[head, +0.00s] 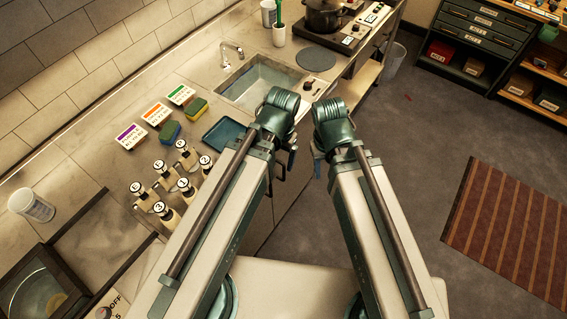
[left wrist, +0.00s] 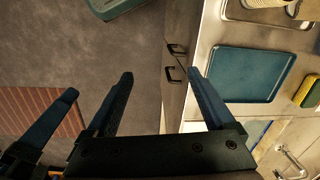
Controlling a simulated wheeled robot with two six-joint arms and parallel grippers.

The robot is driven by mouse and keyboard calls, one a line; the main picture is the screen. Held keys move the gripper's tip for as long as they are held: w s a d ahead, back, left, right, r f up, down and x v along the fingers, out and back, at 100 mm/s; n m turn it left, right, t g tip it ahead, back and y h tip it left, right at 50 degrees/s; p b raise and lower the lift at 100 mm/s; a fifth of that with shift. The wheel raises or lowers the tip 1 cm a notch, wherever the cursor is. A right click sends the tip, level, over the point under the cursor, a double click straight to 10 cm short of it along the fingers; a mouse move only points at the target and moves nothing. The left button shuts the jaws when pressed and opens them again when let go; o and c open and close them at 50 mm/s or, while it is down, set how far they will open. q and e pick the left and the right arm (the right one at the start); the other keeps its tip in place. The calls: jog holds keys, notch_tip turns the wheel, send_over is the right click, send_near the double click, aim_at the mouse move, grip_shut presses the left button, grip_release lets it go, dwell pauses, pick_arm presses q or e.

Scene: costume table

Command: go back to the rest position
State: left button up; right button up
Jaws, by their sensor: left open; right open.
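Both of my arms reach forward side by side over the counter's front edge. My left gripper (head: 287,165) hangs below its wrist, partly hidden by the arm. In the left wrist view its two dark blue fingers (left wrist: 160,75) stand wide apart with nothing between them. My right gripper (head: 318,165) hangs close beside it, over the floor side of the edge, and shows only in part. A blue finger at the left of the left wrist view (left wrist: 50,125) seems to belong to it. I see nothing held in it.
The sink (head: 260,83) lies behind. The grey floor (head: 410,140) at right is open, with a striped rug (head: 510,225).

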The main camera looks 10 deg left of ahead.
pick_arm(q)
jog(key=shift+s+d, duration=0.95)
jog(key=shift+d, duration=0.05)
notch_tip(320, 180, down, 3)
jog(key=b, duration=0.3)
dwell(0.4)
